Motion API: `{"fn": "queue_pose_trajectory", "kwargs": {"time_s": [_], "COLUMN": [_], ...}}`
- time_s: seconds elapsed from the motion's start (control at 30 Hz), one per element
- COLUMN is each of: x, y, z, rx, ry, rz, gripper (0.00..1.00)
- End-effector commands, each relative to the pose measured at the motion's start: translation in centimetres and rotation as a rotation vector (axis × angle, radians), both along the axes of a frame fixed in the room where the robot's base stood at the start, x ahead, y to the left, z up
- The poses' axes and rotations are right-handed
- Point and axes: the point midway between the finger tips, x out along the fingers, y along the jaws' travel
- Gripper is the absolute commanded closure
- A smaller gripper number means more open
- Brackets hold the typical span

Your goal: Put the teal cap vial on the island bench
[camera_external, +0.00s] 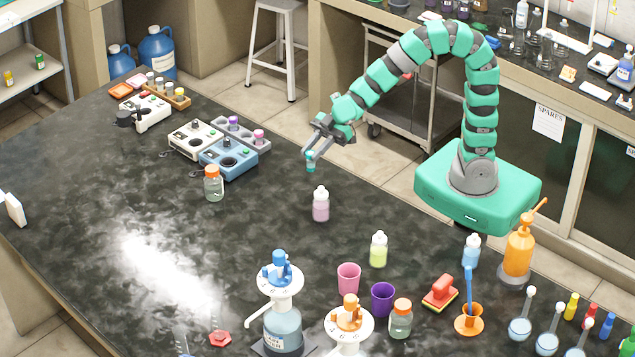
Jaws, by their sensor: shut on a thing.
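My gripper (317,146) is shut on the teal cap vial (310,162), which is small and hangs below the fingertips. The vial is held in the air near the far edge of the dark island bench (90,225), above and left of a pink dropper bottle. The fingers hide part of the vial. I cannot tell its exact height above the bench top.
The pink bottle (321,205) and an orange-capped jar (213,184) stand nearest. Stirrer boxes (228,158) and a vial rack (167,95) sit at the back left. Dispensers (283,320), cups (348,278) and bottles crowd the front right. The bench's left middle is clear.

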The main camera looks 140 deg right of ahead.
Motion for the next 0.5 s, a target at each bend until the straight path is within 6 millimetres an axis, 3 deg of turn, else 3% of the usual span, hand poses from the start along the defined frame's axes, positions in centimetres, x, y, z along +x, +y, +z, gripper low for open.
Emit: {"fn": "queue_pose_trajectory", "kwargs": {"time_s": [0.27,0.5], "x": [0.3,-2.2], "y": [7.7,17.5], "z": [-1.0,-3.2], "rx": [-0.002,0.005], "ry": [0.006,0.008], "rz": [0.261,0.595], "gripper": [0.96,0.96]}}
